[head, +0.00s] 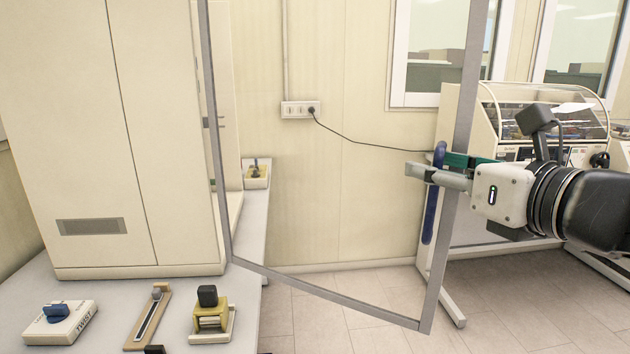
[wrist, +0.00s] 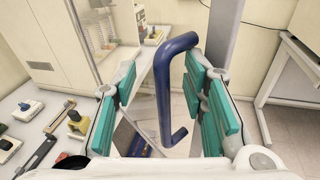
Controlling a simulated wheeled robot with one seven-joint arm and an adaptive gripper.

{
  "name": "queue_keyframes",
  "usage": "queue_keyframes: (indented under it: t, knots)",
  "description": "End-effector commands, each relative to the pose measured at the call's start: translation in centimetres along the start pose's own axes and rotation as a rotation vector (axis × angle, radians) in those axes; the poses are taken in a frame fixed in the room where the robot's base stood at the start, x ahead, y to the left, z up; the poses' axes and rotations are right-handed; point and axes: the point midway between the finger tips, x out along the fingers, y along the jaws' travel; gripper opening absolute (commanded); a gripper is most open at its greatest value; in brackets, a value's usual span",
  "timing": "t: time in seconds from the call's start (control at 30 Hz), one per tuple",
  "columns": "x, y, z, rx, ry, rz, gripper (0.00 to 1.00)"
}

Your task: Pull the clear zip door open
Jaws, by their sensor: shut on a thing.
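The clear door (head: 330,292) has a thin grey frame and a see-through pane. In the head view it stands swung out from the cream cabinet (head: 75,130) on the left, its free edge to the right. A blue bar handle (head: 429,215) is fixed near that free edge. My gripper (head: 436,166) reaches in from the right and is shut on the handle. In the wrist view the handle (wrist: 163,95) stands upright between the green-padded fingers of my gripper (wrist: 168,90). The fingers hide part of the handle in the head view.
A machine with a clear curved cover (head: 545,105) stands behind my arm. Tiled floor (head: 305,325) is clear below the door.

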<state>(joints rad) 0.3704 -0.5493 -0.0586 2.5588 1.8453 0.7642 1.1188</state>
Motion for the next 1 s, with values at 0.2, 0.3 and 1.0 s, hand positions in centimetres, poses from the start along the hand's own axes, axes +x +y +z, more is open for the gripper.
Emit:
queue_keyframes:
  t: [0.2,0.3,1.0]
  knots:
    - [-0.9,1.4,0.7,-0.013,-0.02,0.013,0.31]
    - [-1.4,1.9,0.6,-0.012,-0.02,0.012,0.31]
    - [-3.6,4.1,-0.2,-0.005,-0.01,0.005,0.31]
